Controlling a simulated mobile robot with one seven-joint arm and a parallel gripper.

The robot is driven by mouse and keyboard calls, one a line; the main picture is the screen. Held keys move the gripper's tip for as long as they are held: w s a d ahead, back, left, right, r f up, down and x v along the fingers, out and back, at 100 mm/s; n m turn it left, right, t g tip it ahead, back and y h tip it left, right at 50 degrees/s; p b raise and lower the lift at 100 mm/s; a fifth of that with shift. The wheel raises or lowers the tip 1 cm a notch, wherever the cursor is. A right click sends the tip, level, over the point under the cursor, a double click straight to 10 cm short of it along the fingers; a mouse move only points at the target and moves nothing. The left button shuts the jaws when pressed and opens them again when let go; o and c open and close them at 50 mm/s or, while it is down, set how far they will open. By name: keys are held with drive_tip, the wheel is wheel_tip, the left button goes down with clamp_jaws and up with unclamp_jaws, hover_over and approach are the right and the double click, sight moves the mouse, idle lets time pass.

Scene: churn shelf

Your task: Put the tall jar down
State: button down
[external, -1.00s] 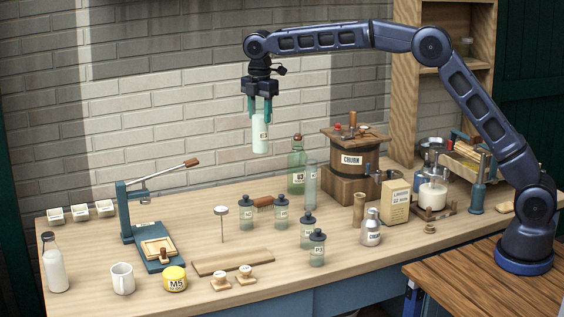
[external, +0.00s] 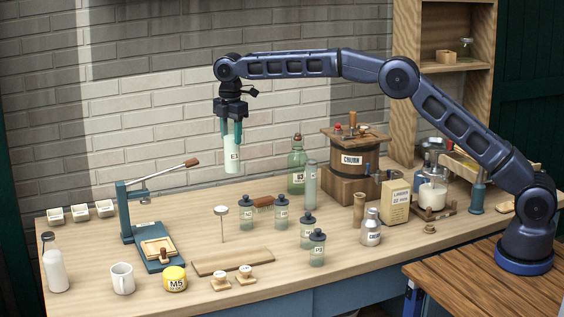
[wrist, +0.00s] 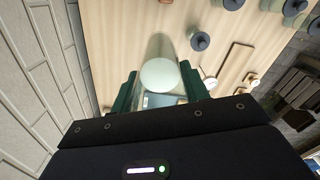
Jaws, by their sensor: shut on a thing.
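The tall jar (external: 232,158) is pale green-white glass with a small label, held upright in the air above the back of the workbench. My gripper (external: 232,136) is shut on its upper part, with one finger on each side. In the wrist view the round top of the jar (wrist: 160,75) shows between the fingers of my gripper (wrist: 158,92). The jar's base is clear of the wooden bench top (external: 190,225).
Several small dark-lidded jars (external: 246,213) stand mid-bench, near a thin-stemmed dial (external: 221,211). A teal lever press (external: 127,212) stands to the left. A green bottle (external: 297,168) and the churn (external: 351,162) stand to the right. The brick wall is close behind.

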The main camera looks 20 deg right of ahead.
wheel_tip(320, 180, down, 15)
idle(0.6)
drive_tip(key=c, duration=0.7)
unclamp_jaws()
wheel_tip(320, 180, up, 12)
drive_tip(key=shift+r, duration=0.1)
